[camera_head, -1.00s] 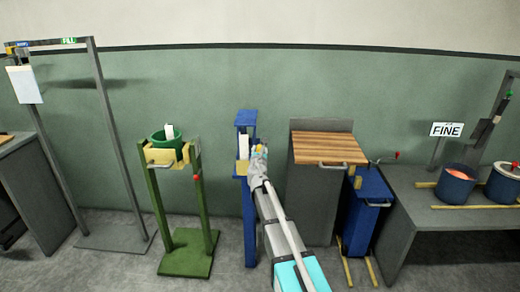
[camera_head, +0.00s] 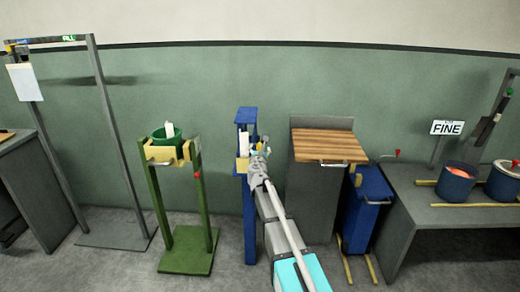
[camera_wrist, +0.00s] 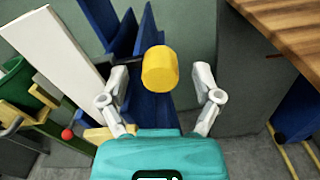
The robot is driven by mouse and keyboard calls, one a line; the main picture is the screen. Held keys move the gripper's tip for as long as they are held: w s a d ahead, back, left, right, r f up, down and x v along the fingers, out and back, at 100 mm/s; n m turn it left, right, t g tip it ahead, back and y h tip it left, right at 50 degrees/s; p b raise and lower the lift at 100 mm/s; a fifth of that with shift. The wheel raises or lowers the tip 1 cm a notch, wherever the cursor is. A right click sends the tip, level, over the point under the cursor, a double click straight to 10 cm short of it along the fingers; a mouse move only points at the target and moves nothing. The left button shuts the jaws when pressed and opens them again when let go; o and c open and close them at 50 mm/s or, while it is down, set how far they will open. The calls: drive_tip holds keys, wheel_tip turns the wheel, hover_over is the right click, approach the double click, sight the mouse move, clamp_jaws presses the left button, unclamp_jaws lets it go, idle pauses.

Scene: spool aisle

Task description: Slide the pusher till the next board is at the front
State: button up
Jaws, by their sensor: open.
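The blue stand (camera_head: 249,205) holds an upright white board (camera_head: 244,145). In the wrist view the white board (camera_wrist: 52,48) leans at upper left, beside blue upright plates (camera_wrist: 150,50). A yellow cylindrical knob (camera_wrist: 160,66), which looks like the pusher's handle, stands out from the blue part. My gripper (camera_wrist: 160,84) is open, with one finger on each side of the knob and a visible gap to both. In the head view my gripper (camera_head: 261,147) is at the stand's upper right side and covers the knob.
A wood-topped grey cabinet (camera_head: 327,147) stands close to the right of my gripper. A green stand (camera_head: 188,249) with a green bucket (camera_head: 165,147) is to the left. A red-tipped lever (camera_wrist: 67,134) shows at lower left in the wrist view.

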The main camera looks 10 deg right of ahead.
drive_tip(key=v, duration=1.1)
drive_tip(key=shift+s, duration=0.15)
drive_tip(key=s+d+f+m+g+h, duration=0.2)
drive_tip(key=s+d+f+m+g, duration=0.3)
drive_tip(key=m, duration=0.5)
drive_tip(key=s+d+f+m+g+h, duration=0.1)
drive_tip(key=s+d+f+m+g, duration=0.1)
drive_tip(key=s+f+m+g, duration=0.45)
drive_tip(key=s+a+f+m+g+y, duration=0.3)
drive_tip(key=s+a+f+m+y, duration=0.1)
drive_tip(key=s+m, duration=0.4)
drive_tip(key=s+a+f+m+g+y, duration=0.35)
drive_tip(key=s+a+m, duration=0.2)
drive_tip(key=s, duration=0.45)
wheel_tip(320, 180, up, 22)
drive_tip(key=p, duration=2.1)
drive_tip(key=shift+w+d+m+t, duration=0.3)
drive_tip(key=shift+w+d, duration=0.05)
drive_tip(key=shift+d, duration=0.1)
